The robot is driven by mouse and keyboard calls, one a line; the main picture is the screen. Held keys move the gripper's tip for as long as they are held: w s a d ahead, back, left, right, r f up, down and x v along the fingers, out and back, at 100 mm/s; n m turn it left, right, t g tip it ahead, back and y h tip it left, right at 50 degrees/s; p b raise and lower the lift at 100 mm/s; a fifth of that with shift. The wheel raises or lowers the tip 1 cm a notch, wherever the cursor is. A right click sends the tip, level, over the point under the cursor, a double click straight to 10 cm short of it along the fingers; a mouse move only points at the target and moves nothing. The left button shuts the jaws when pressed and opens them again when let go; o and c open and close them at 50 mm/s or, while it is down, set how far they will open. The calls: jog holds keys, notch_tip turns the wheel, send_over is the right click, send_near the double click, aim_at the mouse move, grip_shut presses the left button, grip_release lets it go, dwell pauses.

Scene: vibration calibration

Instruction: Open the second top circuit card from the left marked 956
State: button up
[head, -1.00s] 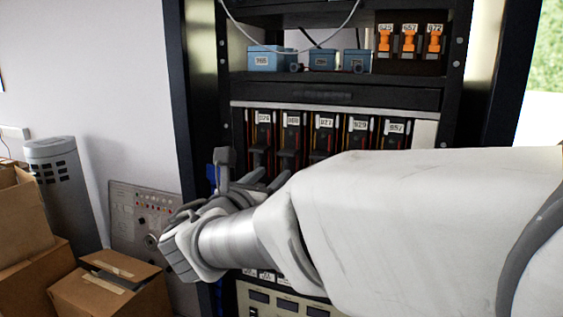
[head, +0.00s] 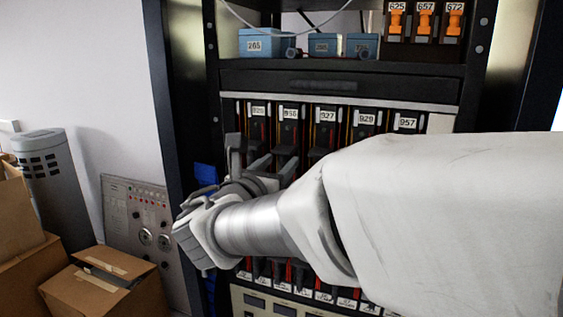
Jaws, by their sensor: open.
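The circuit card marked 956 (head: 291,114) is second from the left in the top row of cards in the black rack. Its white label and upper black part show. Its lower part is hidden behind my gripper. My gripper (head: 280,163) is open, with its fingers extended toward the lower front of the two leftmost cards. I cannot tell whether a finger touches card 956.
Cards marked 927 (head: 327,117), 929 (head: 366,120) and 957 (head: 407,124) stand to its right. Another card (head: 258,111) is to its left. Blue boxes (head: 264,43) sit on the shelf above. Cardboard boxes (head: 105,283) are at lower left.

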grip_shut()
dwell(0.3)
dwell(1.2)
